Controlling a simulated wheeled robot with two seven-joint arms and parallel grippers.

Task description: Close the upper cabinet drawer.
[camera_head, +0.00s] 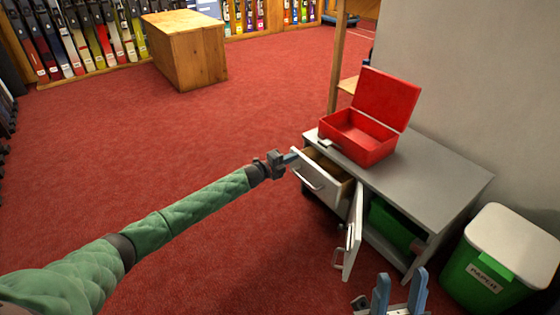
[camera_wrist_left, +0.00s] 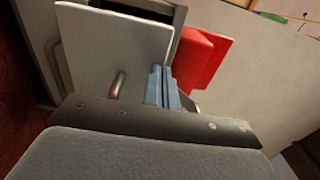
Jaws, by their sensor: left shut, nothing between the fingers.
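The upper drawer (camera_head: 310,168) of the grey cabinet (camera_head: 440,182) stands partly open, its pale front with a metal handle pulled out to the left. My left gripper (camera_head: 292,157) is shut and empty at the top far corner of the drawer front. In the left wrist view the closed blue fingers (camera_wrist_left: 162,86) are over the right part of the drawer front (camera_wrist_left: 95,45), right of its handle; I cannot tell whether they touch it. My right gripper (camera_head: 400,288) is at the bottom edge, its fingers apart with nothing visible between them.
An open red box (camera_head: 372,143) stands on the cabinet top. A green bin with white lid (camera_head: 515,240) stands at right. Red floor to the left is clear.

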